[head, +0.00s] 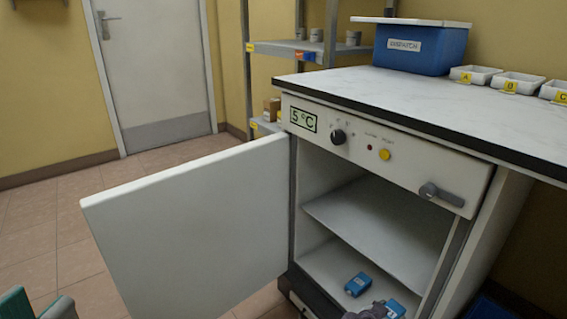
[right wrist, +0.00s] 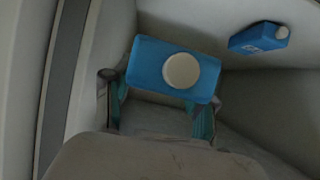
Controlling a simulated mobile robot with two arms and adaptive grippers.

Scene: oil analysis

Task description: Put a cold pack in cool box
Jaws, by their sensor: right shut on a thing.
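My right gripper (right wrist: 162,112) is inside the open fridge, shut on a blue cold pack (right wrist: 148,62) with a round white cap. That pack shows at the bottom edge of the head view (head: 394,308). A second cold pack (head: 358,284) lies on the fridge floor; it also shows in the right wrist view (right wrist: 259,37), apart from the gripper. The blue cool box (head: 418,50) stands on the counter, its white lid (head: 411,22) on top and overhanging to the left. My left gripper (head: 38,304) is open and empty at the bottom left, partly cut off.
The fridge door (head: 190,230) stands wide open to the left. An inner shelf (head: 375,225) spans the fridge above the packs. White trays (head: 475,75) with yellow labels line the back of the counter (head: 430,100). The counter's front is clear.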

